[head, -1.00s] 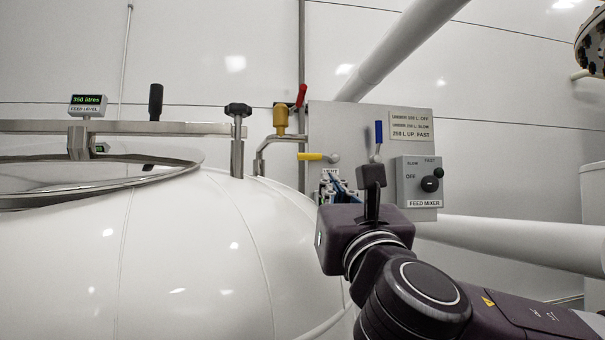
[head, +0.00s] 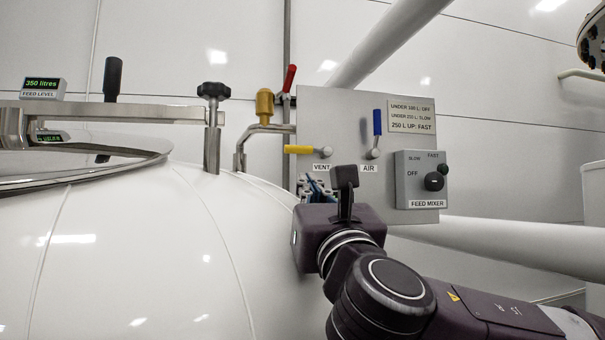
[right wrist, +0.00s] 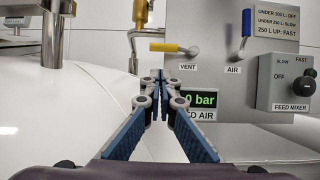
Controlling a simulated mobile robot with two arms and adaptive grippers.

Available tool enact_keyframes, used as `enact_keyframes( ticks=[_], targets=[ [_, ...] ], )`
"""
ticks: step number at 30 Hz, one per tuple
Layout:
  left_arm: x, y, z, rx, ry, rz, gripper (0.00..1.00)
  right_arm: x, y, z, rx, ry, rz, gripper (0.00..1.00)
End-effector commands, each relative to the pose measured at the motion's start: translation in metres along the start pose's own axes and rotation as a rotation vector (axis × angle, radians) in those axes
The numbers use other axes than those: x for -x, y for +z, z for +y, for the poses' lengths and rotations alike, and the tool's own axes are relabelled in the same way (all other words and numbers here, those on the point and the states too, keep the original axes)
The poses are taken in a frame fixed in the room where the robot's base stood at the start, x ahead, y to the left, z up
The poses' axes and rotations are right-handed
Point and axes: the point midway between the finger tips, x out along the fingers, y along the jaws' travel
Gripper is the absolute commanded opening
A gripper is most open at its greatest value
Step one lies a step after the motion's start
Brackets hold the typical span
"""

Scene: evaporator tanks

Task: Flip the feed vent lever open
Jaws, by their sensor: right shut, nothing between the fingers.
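The vent lever has a yellow handle (head: 300,149) above the VENT label on the grey panel (head: 340,115); the handle lies level and points left. The right wrist view also shows this yellow handle (right wrist: 165,47). My right gripper (head: 314,188) is below the lever, its blue-padded fingers partly hidden behind my wrist. In the right wrist view my right gripper (right wrist: 159,76) is shut and empty, with its tips below the yellow handle and apart from it in the picture. My left gripper is out of view.
The blue air lever (head: 377,121) stands upright right of the vent lever. The feed mixer box (head: 422,180) is farther right. A yellow fitting (head: 264,103) and red-handled valve (head: 289,78) stand left. The white tank (head: 130,250) fills the lower left. A feed air display (right wrist: 199,99) is behind the fingers.

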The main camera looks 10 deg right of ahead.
Motion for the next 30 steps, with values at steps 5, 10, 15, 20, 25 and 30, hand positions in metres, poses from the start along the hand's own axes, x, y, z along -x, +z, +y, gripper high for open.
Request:
enact_keyframes(
  ticks=[5,10,15,20,25,30],
  targets=[
    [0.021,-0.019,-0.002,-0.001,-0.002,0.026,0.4,-0.033,0.004,-0.001,0.001,-0.003,0.003,0.0],
    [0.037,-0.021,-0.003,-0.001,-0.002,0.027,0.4,-0.064,0.004,0.0,0.001,-0.002,0.002,0.0],
    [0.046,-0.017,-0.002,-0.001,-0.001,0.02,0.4,-0.084,0.003,-0.001,0.001,-0.002,0.001,0.0],
    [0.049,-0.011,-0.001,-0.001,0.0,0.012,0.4,-0.091,0.001,0.0,0.0,-0.001,0.0,0.0],
    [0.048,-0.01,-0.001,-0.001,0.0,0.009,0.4,-0.091,0.0,0.0,0.0,0.0,-0.001,0.0],
    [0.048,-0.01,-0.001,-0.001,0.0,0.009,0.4,-0.091,0.0,0.0,0.0,0.0,-0.001,0.0]
  ],
)
